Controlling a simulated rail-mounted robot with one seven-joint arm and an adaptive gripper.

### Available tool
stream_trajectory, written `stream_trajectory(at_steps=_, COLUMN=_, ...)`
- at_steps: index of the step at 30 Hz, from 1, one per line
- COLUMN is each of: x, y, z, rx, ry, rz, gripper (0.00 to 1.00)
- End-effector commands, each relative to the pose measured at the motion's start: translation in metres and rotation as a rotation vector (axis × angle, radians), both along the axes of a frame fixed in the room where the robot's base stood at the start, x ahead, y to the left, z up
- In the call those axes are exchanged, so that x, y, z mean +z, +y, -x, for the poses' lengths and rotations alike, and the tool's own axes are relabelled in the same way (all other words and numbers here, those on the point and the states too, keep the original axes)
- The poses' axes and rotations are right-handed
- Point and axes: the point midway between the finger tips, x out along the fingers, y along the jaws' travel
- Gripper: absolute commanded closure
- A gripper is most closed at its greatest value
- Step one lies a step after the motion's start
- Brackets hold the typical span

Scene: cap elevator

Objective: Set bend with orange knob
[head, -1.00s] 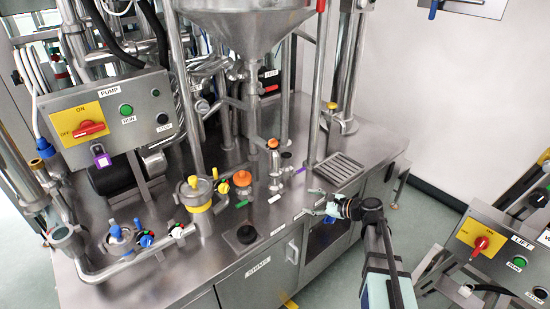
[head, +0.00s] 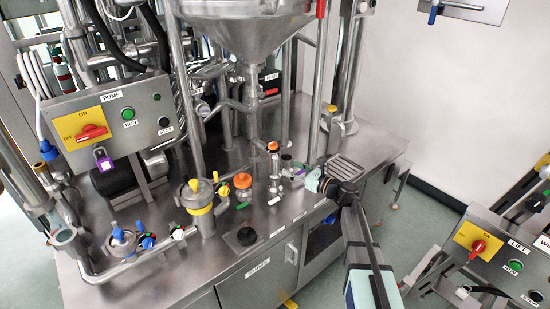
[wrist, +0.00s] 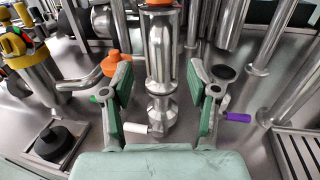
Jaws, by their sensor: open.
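An upright metal pipe piece with an orange knob (head: 273,145) on top stands on the steel worktop. In the wrist view its orange top (wrist: 158,3) is cut by the upper edge, and its metal body shows ahead, between the fingers in the picture. A second, wider orange knob (head: 242,181) stands to its left; in the wrist view this knob (wrist: 110,62) has a curved metal pipe beside it. My gripper (head: 313,180) is open and empty, at the right of both knobs in the head view. Its green-padded fingers (wrist: 160,85) are spread wide. I cannot tell whether they touch the pipe.
A white handle (wrist: 135,127) and a purple handle (wrist: 238,117) stick out low near the fingers. A yellow-banded canister (head: 197,197) and a black round cap (head: 246,235) stand left. A drain grate (head: 345,167) lies right. The hopper (head: 250,25) hangs above.

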Motion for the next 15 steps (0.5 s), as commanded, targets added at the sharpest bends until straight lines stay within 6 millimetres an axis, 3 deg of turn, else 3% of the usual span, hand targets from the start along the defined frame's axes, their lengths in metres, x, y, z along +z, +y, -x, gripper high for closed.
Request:
stream_trajectory(at_steps=6, x=0.002, y=0.037, z=-0.027, rx=0.003, ry=0.001, rz=-0.001, gripper=0.4)
stream_trajectory(at_steps=15, x=0.001, y=0.067, z=-0.046, rx=0.0, ry=0.0, rz=0.0, gripper=0.4)
